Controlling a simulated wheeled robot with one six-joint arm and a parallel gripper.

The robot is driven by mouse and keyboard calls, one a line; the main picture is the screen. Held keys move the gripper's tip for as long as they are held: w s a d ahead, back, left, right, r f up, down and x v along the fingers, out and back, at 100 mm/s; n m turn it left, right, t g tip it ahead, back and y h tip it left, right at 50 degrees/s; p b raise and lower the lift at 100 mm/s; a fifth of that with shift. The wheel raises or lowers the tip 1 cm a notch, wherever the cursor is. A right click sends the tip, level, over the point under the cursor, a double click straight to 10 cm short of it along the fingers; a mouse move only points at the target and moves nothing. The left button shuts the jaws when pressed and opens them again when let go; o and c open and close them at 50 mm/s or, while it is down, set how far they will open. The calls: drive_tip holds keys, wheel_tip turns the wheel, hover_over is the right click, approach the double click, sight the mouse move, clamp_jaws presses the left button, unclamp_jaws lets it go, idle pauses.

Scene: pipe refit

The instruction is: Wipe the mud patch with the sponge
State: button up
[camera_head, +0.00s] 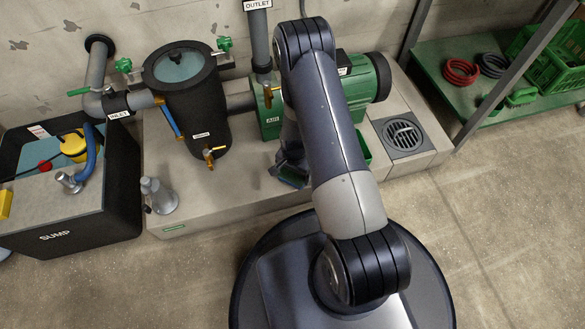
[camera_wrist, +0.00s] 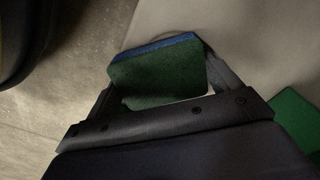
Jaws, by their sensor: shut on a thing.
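The sponge (camera_wrist: 160,78), a green block with a blue layer along its far edge, sits between the two fingers of my gripper (camera_wrist: 165,72) in the wrist view. My gripper is shut on it. In the head view my gripper (camera_head: 290,168) is low over the front part of the pale plinth (camera_head: 235,200), partly hidden by my arm. I cannot tell whether the sponge touches the plinth. I cannot make out the mud patch in either view; my arm and the sponge hide part of the plinth.
A black strainer pot (camera_head: 187,95) and a green pump (camera_head: 355,85) stand on the plinth. A sump box (camera_head: 80,225) is at left, a drain grate (camera_head: 403,135) at right. A grey metal fitting (camera_head: 158,197) stands at the plinth's front left. Open floor (camera_head: 500,230) lies right.

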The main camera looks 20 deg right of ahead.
sight(290, 187)
drive_tip(key=shift+s+r, duration=0.1)
drive_tip(key=shift+s, duration=1.35)
drive_tip(key=shift+a+f, duration=0.2)
drive_tip(key=shift+a, duration=0.85)
drive_tip(key=shift+w+r+b, duration=0.15)
drive_tip(key=shift+w+b, duration=0.6)
drive_tip(key=shift+w, duration=5.05)
drive_tip(key=shift+f, duration=0.2)
drive_tip(key=shift+s, duration=2.1)
drive_tip(key=shift+s+r+p, duration=0.2)
drive_tip(key=shift+s+p, duration=0.3)
drive_tip(key=shift+s, duration=1.3)
drive_tip(key=shift+s+f, duration=0.2)
drive_tip(key=shift+s, duration=1.75)
